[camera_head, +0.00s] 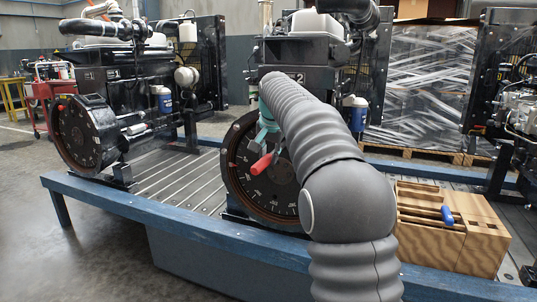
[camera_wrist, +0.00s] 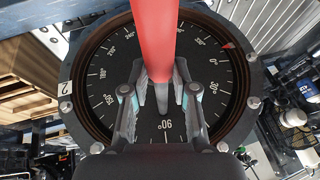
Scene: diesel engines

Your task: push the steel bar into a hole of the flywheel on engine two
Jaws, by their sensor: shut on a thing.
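The flywheel (camera_head: 240,180) of engine two is a black disc with a degree scale, below the block marked 2 (camera_head: 297,78). In the wrist view the flywheel (camera_wrist: 115,65) fills the middle, with a red pointer mark at upper right. My gripper (camera_head: 267,143) is in front of its face and shut on the steel bar, whose red handle (camera_head: 261,164) sticks out toward the head camera. In the wrist view the fingers of my gripper (camera_wrist: 160,90) close around the bar below the red handle (camera_wrist: 154,35). Whether the bar's end is in a hole I cannot tell.
Another engine with its own flywheel (camera_head: 85,135) stands at left. A blue rail (camera_head: 180,218) runs along the front of the slatted bed. A wooden box (camera_head: 485,235) with a blue-handled tool (camera_head: 447,215) sits at right. Wrapped pallets (camera_head: 425,85) stand behind.

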